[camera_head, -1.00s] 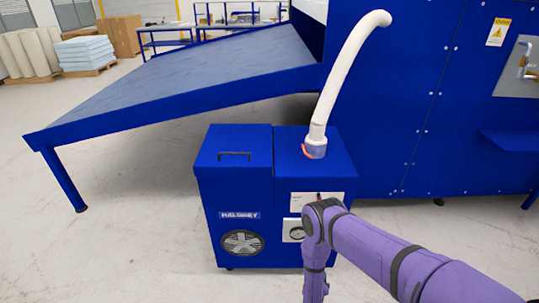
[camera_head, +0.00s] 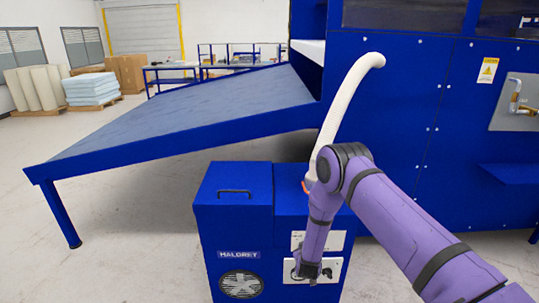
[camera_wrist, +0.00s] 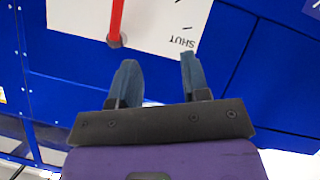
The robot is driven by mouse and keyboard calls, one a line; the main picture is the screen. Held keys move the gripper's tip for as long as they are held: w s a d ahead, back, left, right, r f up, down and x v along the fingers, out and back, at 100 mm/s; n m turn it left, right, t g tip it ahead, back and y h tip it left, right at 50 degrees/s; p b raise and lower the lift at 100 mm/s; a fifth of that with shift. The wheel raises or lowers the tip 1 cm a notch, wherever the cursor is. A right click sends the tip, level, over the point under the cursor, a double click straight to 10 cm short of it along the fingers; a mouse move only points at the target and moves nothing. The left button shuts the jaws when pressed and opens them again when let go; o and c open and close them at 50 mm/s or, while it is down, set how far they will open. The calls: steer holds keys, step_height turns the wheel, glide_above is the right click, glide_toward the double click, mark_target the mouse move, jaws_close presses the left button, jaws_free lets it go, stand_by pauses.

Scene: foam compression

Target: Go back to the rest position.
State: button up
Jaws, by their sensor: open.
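My gripper (camera_wrist: 158,72) is open in the wrist view, with two grey-blue fingers apart and nothing between them. Beyond the fingertips is a white panel (camera_wrist: 165,20) on a blue face, with the print "SHUT" and a red lever (camera_wrist: 117,15) on a round pivot. In the head view my purple arm reaches from the lower right and its forearm hangs down in front of the blue cabinet (camera_head: 232,215). The gripper end is near the white plate low on the cabinet's front, small and partly hard to make out.
The cabinet has a top handle, a round vent (camera_head: 241,284) and a pale hose (camera_head: 345,105) rising behind my arm. A large blue machine (camera_head: 400,130) stands behind at right, with a sloping table (camera_head: 190,105) at left. Open floor (camera_head: 130,260) lies at left.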

step_height(320, 180, up, 33)
steer(key=w+d+m+g+y, duration=0.1)
steer(key=d+g+y, duration=0.1)
steer(key=s+d+r, duration=0.3)
steer(key=s+r, duration=0.2)
steer(key=r, duration=0.6)
steer(key=s+d+r+m+g, duration=0.1)
steer(key=s+d+r, duration=0.2)
steer(key=s+r, duration=0.55)
steer(key=s+d+r+g, duration=0.25)
steer(key=s+r, duration=0.35)
steer(key=s, duration=0.5)
steer(key=s+d+m, duration=0.1)
steer(key=s+d, duration=0.1)
steer(key=s, duration=0.9)
steer(key=s+d+r+g, duration=0.1)
steer(key=s+d, duration=0.2)
steer(key=s, duration=0.8)
steer(key=shift+s+r+m, duration=0.3)
steer(key=shift+m, duration=0.1)
steer(key=shift+c, duration=0.4)
